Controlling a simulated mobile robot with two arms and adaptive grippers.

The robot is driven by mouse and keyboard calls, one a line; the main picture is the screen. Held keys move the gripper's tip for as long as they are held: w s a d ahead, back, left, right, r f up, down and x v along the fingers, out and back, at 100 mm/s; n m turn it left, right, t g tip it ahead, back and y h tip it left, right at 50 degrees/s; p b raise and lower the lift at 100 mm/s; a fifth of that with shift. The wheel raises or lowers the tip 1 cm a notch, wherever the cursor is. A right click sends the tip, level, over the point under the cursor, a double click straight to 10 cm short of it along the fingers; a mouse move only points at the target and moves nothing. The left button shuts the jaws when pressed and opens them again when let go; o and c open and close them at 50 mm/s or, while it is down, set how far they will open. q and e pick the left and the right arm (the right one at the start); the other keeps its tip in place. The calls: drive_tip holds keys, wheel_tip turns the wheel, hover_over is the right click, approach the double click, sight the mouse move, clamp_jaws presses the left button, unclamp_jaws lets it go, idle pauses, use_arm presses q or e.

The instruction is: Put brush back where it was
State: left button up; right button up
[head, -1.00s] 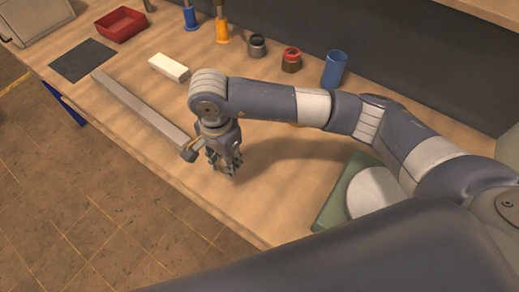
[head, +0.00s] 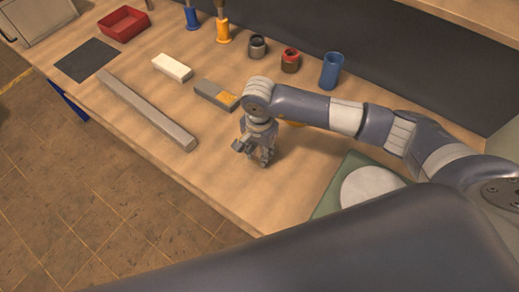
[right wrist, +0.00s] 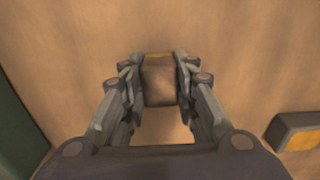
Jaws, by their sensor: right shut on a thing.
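My right gripper (head: 258,158) is low over the bare wooden worktop, fingers pointing down. In the right wrist view the gripper (right wrist: 160,85) is shut on a brownish block-like piece with an orange-yellow far edge (right wrist: 158,80). I take this piece for the brush, but its full shape is hidden by the fingers. I cannot tell whether it touches the worktop. A grey block with an orange patch (head: 215,95) lies behind and left of the gripper; it also shows in the right wrist view (right wrist: 296,132). My left gripper is not in view.
A long grey bar (head: 148,110) lies left. A white block (head: 172,67), red tray (head: 124,24), dark sheet (head: 86,60) and blue cup (head: 331,71) stand further back. A green mat with a pale disc (head: 368,187) is right. An orange spot (head: 292,124) shows behind my arm.

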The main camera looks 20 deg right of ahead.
sight(259, 151)
drive_tip(key=shift+f, duration=0.2)
drive_tip(key=o, duration=0.9)
drive_tip(key=shift+r, duration=0.15)
drive_tip(key=shift+r, duration=0.2)
wheel_tip(259, 151, up, 12)
drive_tip(key=b, duration=0.3)
drive_tip(key=shift+f, duration=0.1)
